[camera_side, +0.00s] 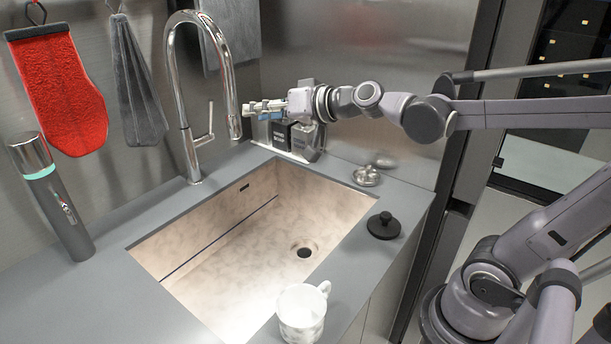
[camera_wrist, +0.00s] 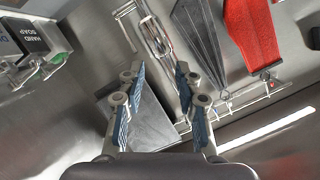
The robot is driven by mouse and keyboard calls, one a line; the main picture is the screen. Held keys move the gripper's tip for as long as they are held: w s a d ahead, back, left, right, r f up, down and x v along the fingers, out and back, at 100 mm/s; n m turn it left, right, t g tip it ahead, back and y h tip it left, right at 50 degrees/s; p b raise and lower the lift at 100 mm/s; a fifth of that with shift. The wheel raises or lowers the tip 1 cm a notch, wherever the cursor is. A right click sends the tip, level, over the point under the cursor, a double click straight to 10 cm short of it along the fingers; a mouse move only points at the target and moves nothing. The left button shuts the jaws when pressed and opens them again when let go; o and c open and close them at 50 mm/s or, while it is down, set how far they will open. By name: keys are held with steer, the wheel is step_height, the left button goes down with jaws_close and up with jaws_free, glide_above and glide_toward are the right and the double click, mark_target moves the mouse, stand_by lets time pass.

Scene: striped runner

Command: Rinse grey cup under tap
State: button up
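A pale grey-white marbled cup (camera_side: 302,314) with its handle to the right stands upright on the counter at the sink's front edge in the side view. My gripper (camera_side: 252,106) is up near the tap's spout end, far from the cup. In the wrist view my gripper (camera_wrist: 160,72) has its two fingers apart with nothing held between them. The cup does not show in the wrist view.
The stone-coloured sink basin (camera_side: 190,292) is empty. Soap bottles (camera_side: 304,137) stand behind it. A black stopper (camera_side: 384,226) and a metal strainer (camera_side: 367,176) lie on its right rim. A flask (camera_side: 52,197) stands left; a red mitt (camera_side: 58,90) hangs behind.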

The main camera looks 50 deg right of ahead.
steer(key=w+d+r+m+t+h, duration=0.2)
steer(key=w+d+r, duration=0.2)
steer(key=w+d, duration=0.1)
steer(key=n+g+y, duration=0.2)
steer(key=n+g, duration=0.1)
steer(key=n, duration=0.6)
glide_toward(211, 106)
steer(key=shift+x, duration=5.35)
steer(key=shift+d, duration=0.2)
jaws_close()
